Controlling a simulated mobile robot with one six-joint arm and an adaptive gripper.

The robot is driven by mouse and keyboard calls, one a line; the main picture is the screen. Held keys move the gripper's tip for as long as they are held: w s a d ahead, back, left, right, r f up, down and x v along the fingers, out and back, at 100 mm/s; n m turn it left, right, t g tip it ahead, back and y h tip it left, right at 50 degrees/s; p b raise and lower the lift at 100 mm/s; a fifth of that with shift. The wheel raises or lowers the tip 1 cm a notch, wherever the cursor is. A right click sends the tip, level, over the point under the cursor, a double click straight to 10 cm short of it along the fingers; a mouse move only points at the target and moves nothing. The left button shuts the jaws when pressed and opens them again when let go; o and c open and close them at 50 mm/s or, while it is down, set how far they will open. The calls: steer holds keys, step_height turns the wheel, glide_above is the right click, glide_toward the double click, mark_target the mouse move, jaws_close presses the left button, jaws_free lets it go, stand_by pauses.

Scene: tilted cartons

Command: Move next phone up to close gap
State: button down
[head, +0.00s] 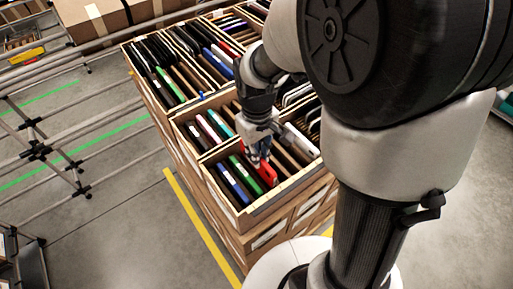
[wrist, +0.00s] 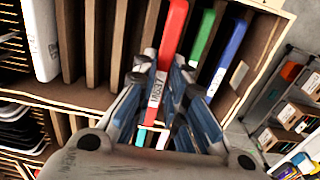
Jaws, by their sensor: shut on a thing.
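My gripper (head: 257,158) is over the nearest carton compartment (head: 240,212), its fingers pointing down. It is shut on a red phone (head: 268,174), which also shows between the fingers in the wrist view (wrist: 173,32). A green phone (head: 246,171) and a blue phone (head: 231,183) stand tilted in slots to its left. In the wrist view the green phone (wrist: 204,35) and the blue phone (wrist: 230,50) are to the right of the red one. A white phone (wrist: 40,40) stands at the left, with several brown dividers (wrist: 95,40) between it and the red phone. The red phone's lower end is hidden.
More compartments with tilted phones (head: 212,127) lie behind, separated by carton walls. The carton's front wall (head: 285,195) is close to my gripper. A pipe rack (head: 40,150) stands at the left, and my arm covers much of the right. The floor in front is clear.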

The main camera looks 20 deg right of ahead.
steer(key=shift+f+b, duration=1.45)
steer(key=shift+f, duration=0.75)
steer(key=shift+f, duration=0.3)
steer(key=c, duration=1.5)
jaws_free()
steer(key=shift+c, duration=0.2)
step_height(320, 180, up, 12)
steer(key=shift+r, duration=0.1)
